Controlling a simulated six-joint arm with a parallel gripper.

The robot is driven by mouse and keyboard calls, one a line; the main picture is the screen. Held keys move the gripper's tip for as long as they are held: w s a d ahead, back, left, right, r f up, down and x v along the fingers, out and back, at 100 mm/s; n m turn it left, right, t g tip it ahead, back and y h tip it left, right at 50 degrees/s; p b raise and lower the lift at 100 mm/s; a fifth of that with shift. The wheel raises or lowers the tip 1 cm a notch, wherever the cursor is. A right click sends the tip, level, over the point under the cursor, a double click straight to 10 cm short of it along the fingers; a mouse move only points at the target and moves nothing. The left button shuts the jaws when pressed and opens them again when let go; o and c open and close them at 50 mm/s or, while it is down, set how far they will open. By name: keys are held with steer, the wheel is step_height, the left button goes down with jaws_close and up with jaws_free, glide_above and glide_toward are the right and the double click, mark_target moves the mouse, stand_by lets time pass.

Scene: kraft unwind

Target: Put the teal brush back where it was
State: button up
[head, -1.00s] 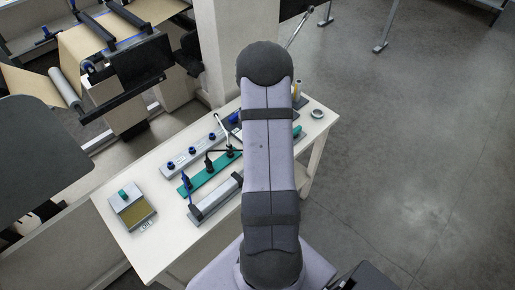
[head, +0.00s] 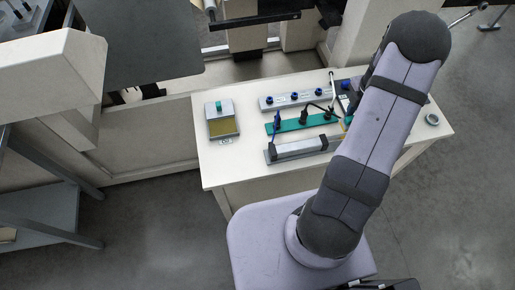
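I cannot pick out the teal brush for certain in the head view. A small teal piece (head: 219,105) stands on a grey box with a yellow-brown face (head: 224,127) at the left of the table. A teal strip (head: 290,126) with dark upright pieces lies mid-table. A small green-teal thing (head: 348,121) shows partly beside my arm and is too small to name. My gripper is hidden behind my raised arm, so its fingers and anything in them do not show.
The white table (head: 232,170) also holds a grey strip with blue knobs (head: 294,100), a grey bar (head: 299,148) and a tape-like ring (head: 432,119) at right. A grey shelf (head: 40,215) stands at left. The table's front left is clear.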

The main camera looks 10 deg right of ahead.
steer(key=w+a+r+n+b, duration=0.15)
steer(key=w+a+n, duration=0.35)
steer(key=a, duration=0.8)
steer(key=w+a+n+b, duration=0.25)
steer(key=w+a, duration=0.45)
steer(key=a, duration=0.7)
steer(key=n+b, duration=0.2)
steer(key=n, duration=0.4)
glide_above(230, 162)
steer(key=shift+m, duration=0.25)
steer(key=shift+a+f+p, duration=0.1)
steer(key=shift+f+p, duration=1.15)
steer(key=shift+f, duration=4.1)
steer(key=shift+f, duration=0.1)
